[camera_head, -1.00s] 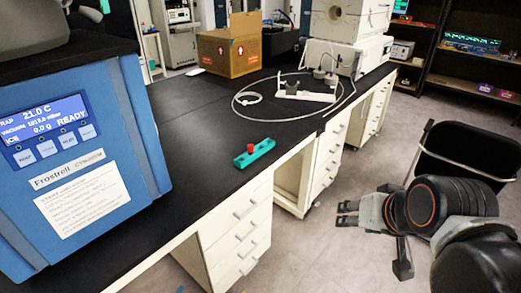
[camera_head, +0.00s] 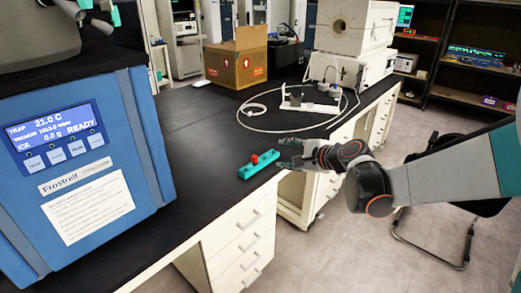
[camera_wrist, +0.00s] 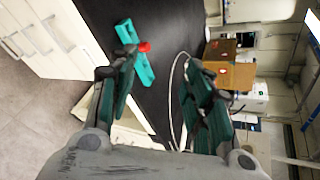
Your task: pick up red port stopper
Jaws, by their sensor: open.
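The red port stopper (camera_head: 254,159) stands upright in a teal holder (camera_head: 244,173) on the black bench top, near its front edge. My gripper (camera_head: 281,151) is just to the right of the holder in the head view. In the wrist view the red stopper (camera_wrist: 144,47) and the teal holder (camera_wrist: 125,33) show beyond the left finger, which hides part of the holder. My gripper (camera_wrist: 165,85) is open with nothing between its fingers.
A blue freeze dryer (camera_head: 140,110) stands at the left of the bench (camera_head: 190,130). A cardboard box (camera_head: 236,62), a looped white tube (camera_head: 262,127) and white equipment (camera_head: 352,70) stand farther back. White drawers (camera_head: 240,235) are below the bench edge.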

